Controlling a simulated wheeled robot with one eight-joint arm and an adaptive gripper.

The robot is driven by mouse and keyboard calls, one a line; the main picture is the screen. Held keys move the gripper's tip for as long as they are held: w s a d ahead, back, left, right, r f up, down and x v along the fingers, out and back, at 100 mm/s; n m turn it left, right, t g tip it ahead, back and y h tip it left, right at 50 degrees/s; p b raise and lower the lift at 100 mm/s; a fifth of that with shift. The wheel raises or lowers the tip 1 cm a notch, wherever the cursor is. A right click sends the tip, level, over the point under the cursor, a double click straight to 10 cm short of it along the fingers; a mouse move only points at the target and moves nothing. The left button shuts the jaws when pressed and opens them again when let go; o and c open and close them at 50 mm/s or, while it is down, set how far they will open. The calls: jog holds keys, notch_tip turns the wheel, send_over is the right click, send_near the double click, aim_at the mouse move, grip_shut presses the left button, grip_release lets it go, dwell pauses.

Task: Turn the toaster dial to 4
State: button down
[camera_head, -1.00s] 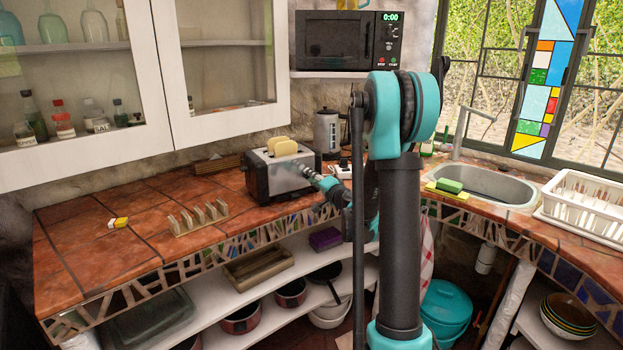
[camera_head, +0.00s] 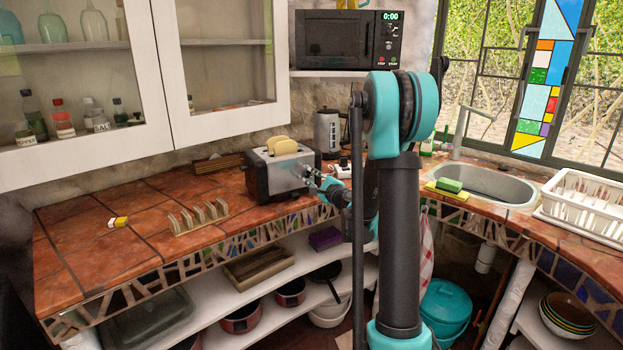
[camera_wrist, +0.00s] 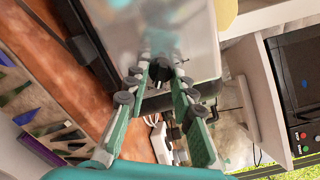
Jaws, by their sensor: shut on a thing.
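The silver and black toaster (camera_head: 272,176) stands on the tiled counter with two slices of bread (camera_head: 284,147) in its top. Its right end faces my gripper (camera_head: 308,174). In the wrist view the toaster's metal side (camera_wrist: 185,30) fills the top middle. The black toaster dial (camera_wrist: 160,70) sits between the tips of my gripper (camera_wrist: 158,75), which is shut on it. The fingers partly cover the dial, and I cannot read its numbers or setting.
A wooden rack (camera_head: 197,218) and a small yellow and white item (camera_head: 118,222) lie left on the counter. A kettle (camera_head: 327,133) stands behind the toaster. The microwave (camera_head: 340,40) is on a shelf above. The sink (camera_head: 497,186) is to the right.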

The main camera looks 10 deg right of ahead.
jog(key=shift+m, duration=1.3)
jog(key=c, duration=1.3)
grip_release()
jog(key=shift+s, duration=0.1)
jog(key=v, duration=1.2)
jog(key=shift+f, duration=0.1)
